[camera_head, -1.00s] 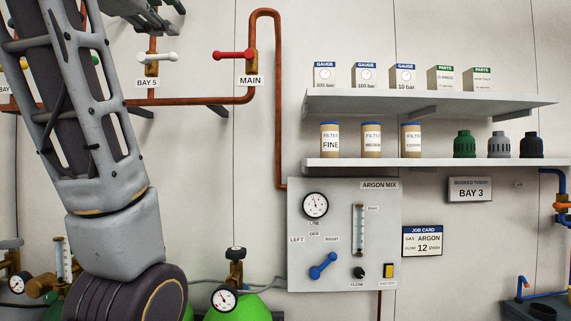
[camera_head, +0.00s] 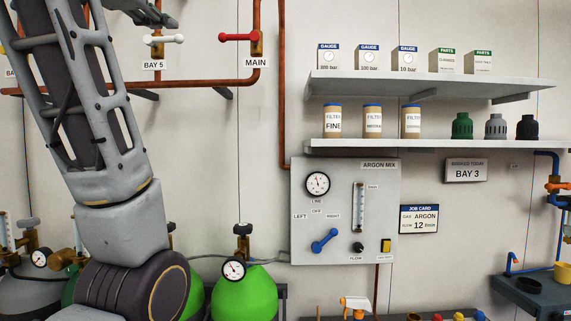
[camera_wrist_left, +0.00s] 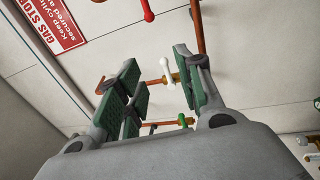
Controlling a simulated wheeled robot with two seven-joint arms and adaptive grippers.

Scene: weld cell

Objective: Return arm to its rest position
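My left arm fills the left side of the head view, raised in front of the pipes. Part of my left gripper shows at the top edge there, cut off by the frame. In the left wrist view my left gripper (camera_wrist_left: 158,88) is open, with green-padded fingers apart and nothing between them. Behind it are a white-handled valve (camera_wrist_left: 167,73) and a red-handled valve (camera_wrist_left: 148,10). They also show in the head view as the white BAY 5 valve (camera_head: 166,39) and the red MAIN valve (camera_head: 240,37). My right gripper is in neither view.
The argon panel (camera_head: 345,245) with a blue lever (camera_head: 325,241) is on the wall. Two shelves (camera_head: 430,87) hold boxes, filters and caps. A green cylinder (camera_head: 245,296) with a gauge stands near my arm. A bench (camera_head: 528,296) is at lower right.

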